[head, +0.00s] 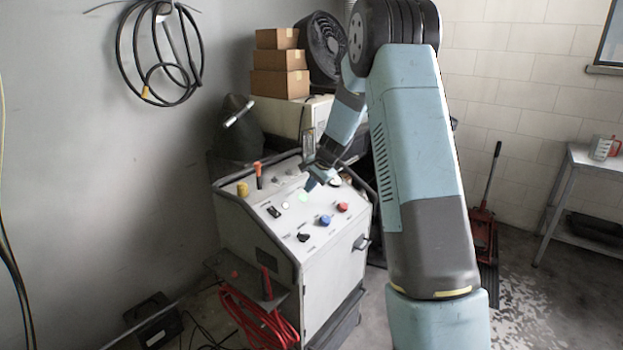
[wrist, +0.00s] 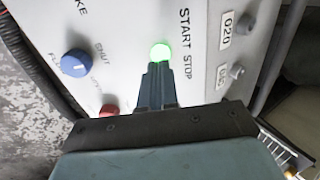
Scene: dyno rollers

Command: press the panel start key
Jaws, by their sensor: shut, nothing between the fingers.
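The start key is a round button glowing green (head: 303,197) on the sloped top of the grey-white control panel (head: 283,248). In the wrist view the lit key (wrist: 160,50) sits beside the printed words START and STOP. My gripper (head: 312,184) is shut and empty, pointing down at the panel by the key. In the wrist view its closed fingertips (wrist: 158,68) reach the key's lower edge and cover a little of it. I cannot tell whether they touch it.
A blue knob (head: 325,219), a red knob (head: 343,206) and a black knob (head: 303,237) are close by on the panel. An orange handle (head: 258,170) and a yellow knob (head: 242,188) stand further left. Cardboard boxes (head: 280,84) are stacked behind.

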